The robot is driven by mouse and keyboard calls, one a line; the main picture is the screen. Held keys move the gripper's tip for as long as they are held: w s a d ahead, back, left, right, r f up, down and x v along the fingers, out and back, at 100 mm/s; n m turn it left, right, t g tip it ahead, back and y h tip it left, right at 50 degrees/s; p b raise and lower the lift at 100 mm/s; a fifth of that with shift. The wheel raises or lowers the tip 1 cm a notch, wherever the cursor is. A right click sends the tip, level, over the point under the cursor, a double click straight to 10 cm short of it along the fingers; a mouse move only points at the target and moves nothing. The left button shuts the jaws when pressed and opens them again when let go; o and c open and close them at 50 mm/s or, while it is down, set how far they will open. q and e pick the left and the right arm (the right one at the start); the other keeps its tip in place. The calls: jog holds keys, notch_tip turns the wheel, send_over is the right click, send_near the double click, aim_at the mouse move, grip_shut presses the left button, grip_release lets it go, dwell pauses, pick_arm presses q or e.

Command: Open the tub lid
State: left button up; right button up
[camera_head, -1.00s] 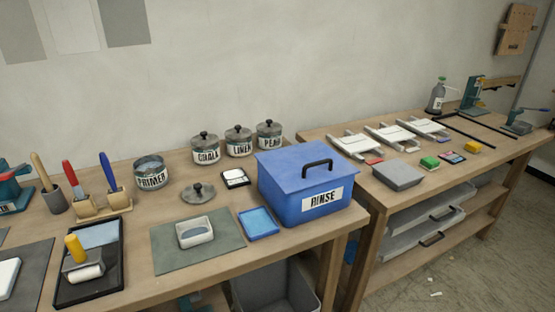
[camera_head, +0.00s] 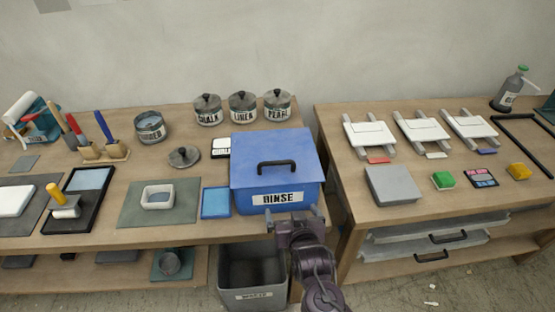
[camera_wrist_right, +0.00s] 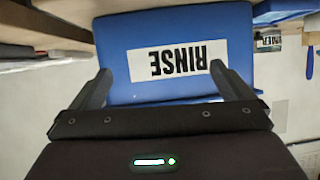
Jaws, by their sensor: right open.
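The blue RINSE tub (camera_head: 250,203) stands at the right front of the left table, with its blue lid (camera_head: 270,147) down flat on top. A black handle (camera_head: 277,165) arches over the lid. My right gripper (camera_head: 293,213) is open and empty, low in front of the tub's labelled front face. The right wrist view shows the tub (camera_wrist_right: 190,30) upside down, with the white RINSE label (camera_wrist_right: 180,62) between the two open fingers (camera_wrist_right: 163,85). The lid handle cannot be made out in the wrist view. My left gripper is not in view.
Several labelled jars (camera_head: 242,108) stand behind the tub. A blue tray (camera_head: 216,203) lies just left of it. A grey bin (camera_head: 250,272) is below the table edge. The right table holds a grey block (camera_head: 393,185) and white frames (camera_head: 370,133).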

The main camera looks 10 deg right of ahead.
aim_at(277, 164)
jog(key=w+a+r+t, duration=0.1)
jog(key=r, duration=0.1)
jog(key=w+a+r+t, duration=0.1)
jog(key=r+t, duration=0.1)
jog(key=r, duration=0.1)
jog(key=w+r+t+h, duration=0.1)
jog(key=r+t, duration=0.1)
jog(key=r, duration=0.1)
jog(key=shift+w+a+r+p, duration=0.1)
jog(key=shift+w+a+p, duration=0.05)
jog(key=shift+a+p, duration=0.25)
jog(key=w+p, duration=0.2)
jog(key=w, duration=0.5)
jog(key=shift+w, duration=0.25)
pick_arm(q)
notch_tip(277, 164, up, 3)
pick_arm(e)
jog(key=shift+c, duration=0.4)
jog(key=c, duration=1)
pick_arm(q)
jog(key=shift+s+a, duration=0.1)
pick_arm(e)
jog(key=shift+o, duration=0.2)
jog(key=shift+w, duration=0.1)
